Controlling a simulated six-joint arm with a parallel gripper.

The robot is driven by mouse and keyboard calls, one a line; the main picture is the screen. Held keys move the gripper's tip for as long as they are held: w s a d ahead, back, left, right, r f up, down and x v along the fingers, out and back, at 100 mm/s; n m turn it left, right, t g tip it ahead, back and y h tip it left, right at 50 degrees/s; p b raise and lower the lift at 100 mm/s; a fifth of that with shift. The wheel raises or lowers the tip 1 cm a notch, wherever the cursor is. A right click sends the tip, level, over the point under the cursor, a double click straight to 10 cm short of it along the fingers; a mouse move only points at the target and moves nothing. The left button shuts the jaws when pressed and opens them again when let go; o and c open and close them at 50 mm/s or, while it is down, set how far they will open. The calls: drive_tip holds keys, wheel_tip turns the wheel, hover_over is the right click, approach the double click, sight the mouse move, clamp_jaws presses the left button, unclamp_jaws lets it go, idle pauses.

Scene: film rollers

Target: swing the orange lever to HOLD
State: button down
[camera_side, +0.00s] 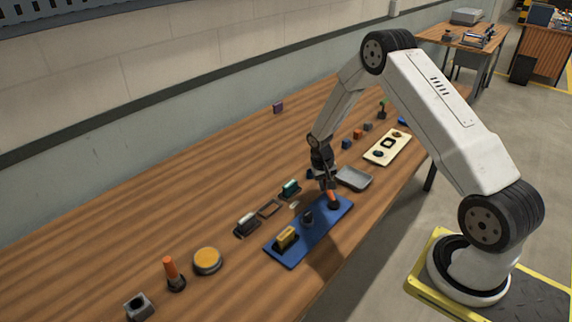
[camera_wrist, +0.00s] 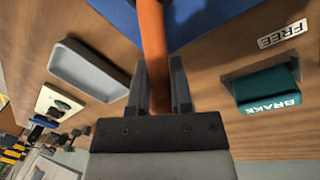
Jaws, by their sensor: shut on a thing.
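An orange lever (camera_side: 333,198) stands at the far end of a blue panel (camera_side: 306,240), tilted. My gripper (camera_side: 328,187) is shut on this lever from above. In the wrist view the orange shaft (camera_wrist: 152,40) runs between my two fingers (camera_wrist: 160,85), with the blue panel (camera_wrist: 195,18) behind it. The lever's base is mostly hidden. I can read no HOLD mark. A teal block marked BRAKE (camera_wrist: 268,90) is beside a plate reading FREE (camera_wrist: 283,34); the teal block also shows in the side view (camera_side: 291,187).
A yellow block (camera_side: 286,237) and a dark knob (camera_side: 307,217) sit on the blue panel. A grey tray (camera_side: 354,179) lies close right of my gripper. A second orange-topped piece (camera_side: 172,270) and a yellow disc (camera_side: 207,260) stand at front left.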

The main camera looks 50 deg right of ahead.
drive_tip(key=shift+s+d+m, duration=0.2)
drive_tip(key=shift+d+m, duration=0.15)
drive_tip(key=shift+m, duration=0.25)
drive_tip(key=c, duration=0.5)
unclamp_jaws()
drive_tip(key=shift+c, duration=0.2)
drive_tip(key=shift+r, duration=0.1)
drive_tip(key=shift+w+a+r, duration=0.15)
drive_tip(key=shift+a+r, duration=0.05)
drive_tip(key=shift+r, duration=1.05)
drive_tip(key=shift+w+a+r, duration=0.15)
drive_tip(key=shift+r, duration=1.1)
drive_tip(key=shift+w+a+r, duration=0.15)
drive_tip(key=shift+a+r, duration=0.05)
drive_tip(key=shift+r, duration=1.05)
